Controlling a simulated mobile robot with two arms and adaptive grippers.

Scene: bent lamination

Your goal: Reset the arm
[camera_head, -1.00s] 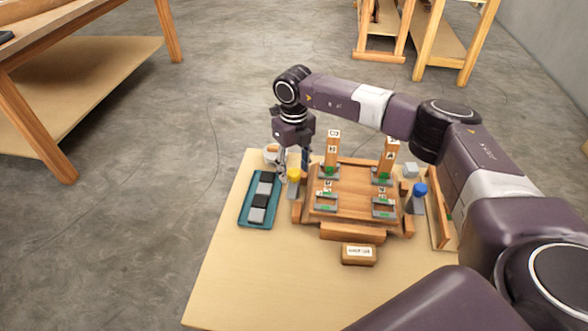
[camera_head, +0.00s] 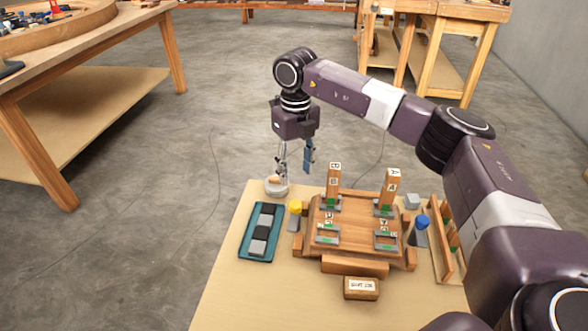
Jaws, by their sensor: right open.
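My right arm reaches in from the right over the table. My right gripper (camera_head: 294,166) points down and is open. It hangs above the back left part of the table, near a small white bowl (camera_head: 276,187) and behind the wooden fixture. I see nothing held between its fingers. The wooden fixture (camera_head: 353,225) carries two upright labelled blocks, one at the left (camera_head: 334,180) and one at the right (camera_head: 391,188). My left gripper is not in view.
A teal tray (camera_head: 246,247) with dark and grey pieces lies left of the fixture. A yellow-topped bottle (camera_head: 295,212) and a blue-topped bottle (camera_head: 420,231) flank it. A labelled wooden block (camera_head: 361,287) sits in front. A wooden rack (camera_head: 443,244) stands at the right.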

